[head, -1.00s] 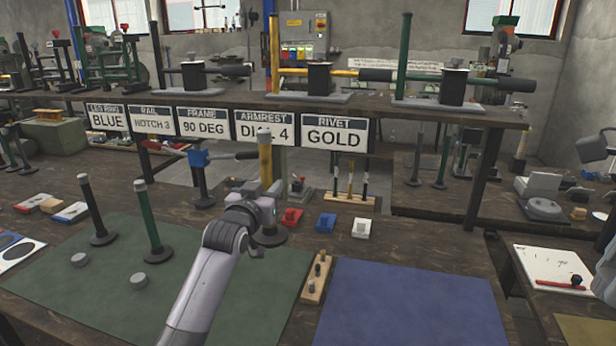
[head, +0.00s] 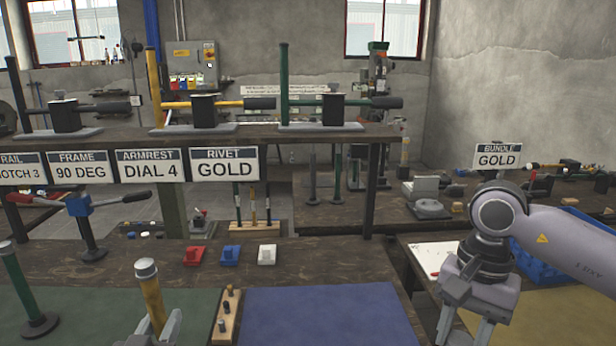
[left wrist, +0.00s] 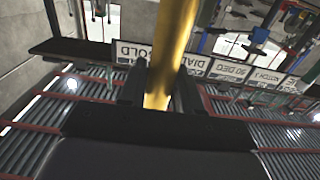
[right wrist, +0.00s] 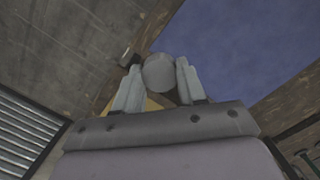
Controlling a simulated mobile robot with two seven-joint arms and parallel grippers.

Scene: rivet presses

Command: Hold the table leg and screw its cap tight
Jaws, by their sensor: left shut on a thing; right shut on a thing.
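The yellow table leg (head: 154,300) stands nearly upright, slightly tilted, at the lower left of the head view, with a grey top end. Its lower part is out of view. My left gripper (head: 160,335) is shut on it; in the left wrist view the yellow leg (left wrist: 172,50) passes between the fingers (left wrist: 160,92). My right gripper (head: 464,330) is at the lower right of the head view, well apart from the leg. In the right wrist view it (right wrist: 158,85) is shut on a round grey cap (right wrist: 159,72).
A green leg (head: 22,285) stands left of the yellow one. A wooden block with pegs (head: 226,315) and a blue mat (head: 330,315) lie between the grippers. Red, blue and white small blocks (head: 267,255) sit behind. A rack shelf (head: 225,140) with a "RIVET GOLD" sign (head: 225,165) stands further back.

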